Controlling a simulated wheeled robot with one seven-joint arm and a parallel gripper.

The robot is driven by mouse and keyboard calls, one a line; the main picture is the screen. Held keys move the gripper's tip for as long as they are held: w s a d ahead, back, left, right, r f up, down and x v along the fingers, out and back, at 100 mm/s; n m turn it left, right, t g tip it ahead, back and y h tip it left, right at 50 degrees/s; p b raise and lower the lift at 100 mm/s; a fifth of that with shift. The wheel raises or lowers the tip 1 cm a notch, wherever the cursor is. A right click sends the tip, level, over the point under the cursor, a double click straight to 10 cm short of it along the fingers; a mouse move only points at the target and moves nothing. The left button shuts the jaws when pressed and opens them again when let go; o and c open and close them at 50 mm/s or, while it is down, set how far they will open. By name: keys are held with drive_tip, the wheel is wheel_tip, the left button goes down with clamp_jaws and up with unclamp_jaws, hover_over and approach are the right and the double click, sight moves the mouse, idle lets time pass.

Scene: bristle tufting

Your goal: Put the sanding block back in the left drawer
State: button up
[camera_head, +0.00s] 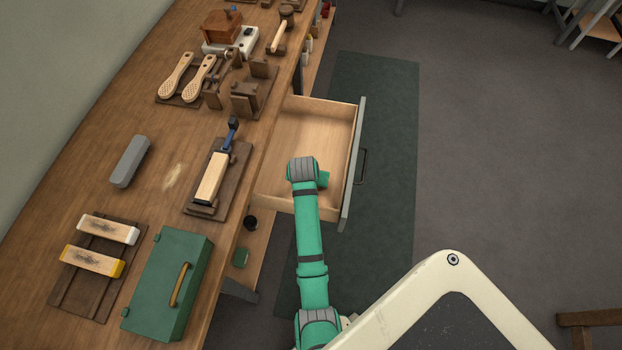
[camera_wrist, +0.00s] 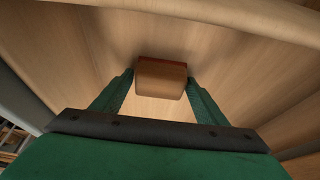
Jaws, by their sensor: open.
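The left drawer (camera_head: 320,130) is pulled open under the bench edge, and my arm reaches down into it. In the wrist view a small tan block with a red edge (camera_wrist: 162,78), which looks like the sanding block, lies against the drawer's pale wooden floor (camera_wrist: 235,70). My gripper (camera_wrist: 160,84) is open, with one green finger on each side of the block. I cannot tell whether either finger touches it. In the head view my arm hides the block and the fingers.
The bench (camera_head: 60,180) stands left of the drawer. It holds a green box (camera_head: 168,285), a grey block (camera_head: 130,160), a brush on a dark board (camera_head: 212,178) and two wooden blocks on a rack (camera_head: 92,262). The drawer's grey front (camera_head: 352,165) and walls surround my gripper.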

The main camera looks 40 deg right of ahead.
drive_tip(key=shift+o, duration=0.3)
drive_tip(key=shift+r, duration=0.1)
drive_tip(key=v, duration=1.2)
